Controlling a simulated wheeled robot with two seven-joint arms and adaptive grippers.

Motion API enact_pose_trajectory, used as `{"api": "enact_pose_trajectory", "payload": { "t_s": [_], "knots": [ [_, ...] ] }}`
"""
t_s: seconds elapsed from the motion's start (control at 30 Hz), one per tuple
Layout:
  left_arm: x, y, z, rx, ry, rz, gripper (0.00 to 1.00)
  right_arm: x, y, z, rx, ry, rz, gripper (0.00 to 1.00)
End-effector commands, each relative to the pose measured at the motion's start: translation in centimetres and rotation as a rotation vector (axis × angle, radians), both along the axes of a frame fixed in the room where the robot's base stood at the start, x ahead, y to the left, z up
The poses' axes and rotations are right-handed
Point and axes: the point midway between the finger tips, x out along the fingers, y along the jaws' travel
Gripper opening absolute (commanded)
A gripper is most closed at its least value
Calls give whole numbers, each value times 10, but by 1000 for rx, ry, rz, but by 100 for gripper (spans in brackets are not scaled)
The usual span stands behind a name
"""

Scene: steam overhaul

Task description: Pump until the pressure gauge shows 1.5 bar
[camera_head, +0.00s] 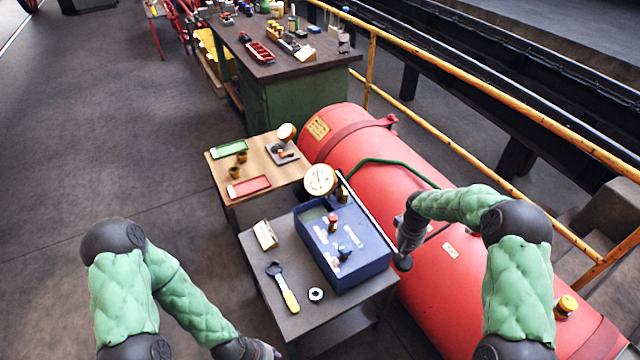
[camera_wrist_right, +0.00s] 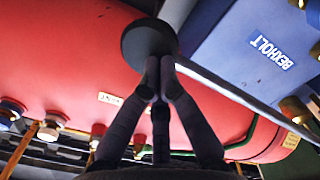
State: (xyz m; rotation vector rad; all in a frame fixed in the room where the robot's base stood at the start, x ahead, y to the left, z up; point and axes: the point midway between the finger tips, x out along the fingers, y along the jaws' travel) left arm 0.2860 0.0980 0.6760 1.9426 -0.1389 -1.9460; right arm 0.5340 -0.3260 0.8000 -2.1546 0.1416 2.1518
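The blue hand pump box (camera_head: 355,260) stands on a grey stand. The round white pressure gauge (camera_head: 320,179) is at its back corner; its reading is too small to make out. The pump's lever is a thin grey rod (camera_wrist_right: 245,98) running along the box's right side to a round black knob (camera_head: 403,263). My right gripper (camera_wrist_right: 160,65) is shut, its fingertips meeting at the knob's (camera_wrist_right: 140,40) near edge and overlapping it; the fingers do not span the knob. My left gripper (camera_head: 265,349) is low at the bottom edge, partly cut off, its opening unclear.
A large red boiler (camera_head: 455,262) lies directly right of the pump. A yellow-handled wrench (camera_head: 284,288), a nut (camera_head: 316,294) and a small light block (camera_head: 265,235) lie on the stand. A wooden table (camera_head: 217,168) with trays adjoins behind. The floor at left is clear.

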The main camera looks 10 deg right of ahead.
Motion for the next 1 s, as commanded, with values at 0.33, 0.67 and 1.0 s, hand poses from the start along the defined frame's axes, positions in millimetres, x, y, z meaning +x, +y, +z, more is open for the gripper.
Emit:
{"api": "enact_pose_trajectory", "payload": {
  "t_s": [0.33,0.67,1.0],
  "knots": [
    [1,0,40,0,-2,1,40,0,1,60,1,-1,1,0],
    [1,0,74,0,-1,0,40,-1,0,116,0,0,0,0],
    [0,0,102,0,-1,0,40,-2,0,163,0,1,1,0]
  ]
}}
